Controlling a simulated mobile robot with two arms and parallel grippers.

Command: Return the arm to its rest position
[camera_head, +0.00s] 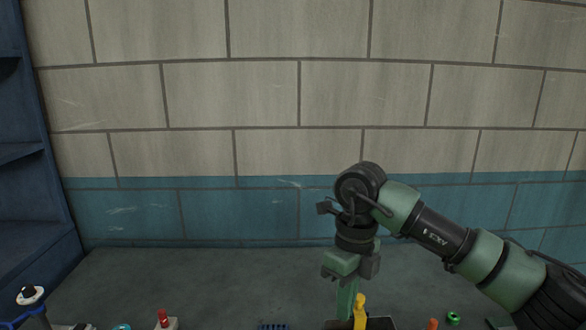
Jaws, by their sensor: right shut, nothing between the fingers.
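My right arm comes in from the right, green and black, bent at the wrist. My right gripper (346,298) hangs down from the wrist, with its green fingers pointing at the bottom edge of the picture. It is shut and holds nothing. Its tips are low in the view, close beside an upright yellow piece (360,312); I cannot tell whether they touch. My left gripper does not show.
A grey surface (200,280) runs to a brick wall (230,90). A dark blue shelf (30,190) stands left. Along the bottom are a white disc with a black knob (30,296), a red-topped piece (163,318), a green ring (453,318) and an orange piece (433,324).

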